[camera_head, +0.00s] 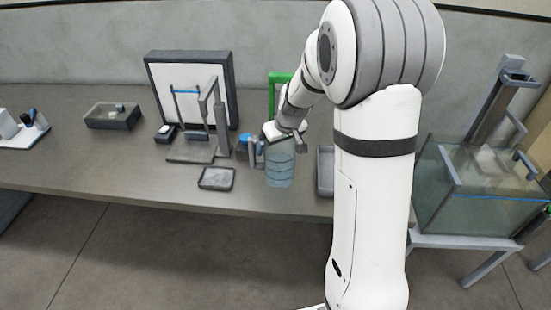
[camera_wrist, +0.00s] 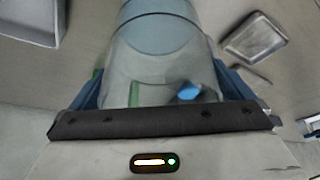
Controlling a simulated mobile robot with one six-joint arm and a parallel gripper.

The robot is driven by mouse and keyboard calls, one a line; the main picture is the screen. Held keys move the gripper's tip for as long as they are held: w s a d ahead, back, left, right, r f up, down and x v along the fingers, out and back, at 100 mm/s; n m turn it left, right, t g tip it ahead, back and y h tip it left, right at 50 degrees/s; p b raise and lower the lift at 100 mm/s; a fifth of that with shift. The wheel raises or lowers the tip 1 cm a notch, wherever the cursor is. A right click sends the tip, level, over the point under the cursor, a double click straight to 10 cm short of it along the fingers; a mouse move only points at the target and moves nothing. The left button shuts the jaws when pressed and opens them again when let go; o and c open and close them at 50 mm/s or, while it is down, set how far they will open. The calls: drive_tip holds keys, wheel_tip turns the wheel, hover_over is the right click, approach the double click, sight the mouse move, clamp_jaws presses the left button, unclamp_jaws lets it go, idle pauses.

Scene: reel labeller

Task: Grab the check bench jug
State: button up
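The check bench jug (camera_head: 280,168) is a clear, blue-tinted vessel with ring-like bands, upright near the front of the bench. My gripper (camera_head: 272,146) is at its upper part, with a finger showing close to its left side. In the wrist view, the jug (camera_wrist: 160,58) fills the space between my gripper's (camera_wrist: 160,72) two blue fingers. Both fingers lie close along its sides. I cannot tell whether they press on it, nor whether the jug's base touches the bench.
A blue-topped item (camera_head: 243,147) stands just left of the jug. A shallow tray (camera_head: 216,179) lies at the front left, and another tray (camera_head: 325,172) is close on the right. A framed stand (camera_head: 195,125) is behind left. A glass tank (camera_head: 478,195) stands right of the bench.

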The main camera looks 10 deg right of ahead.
drive_tip(key=c, duration=1.7)
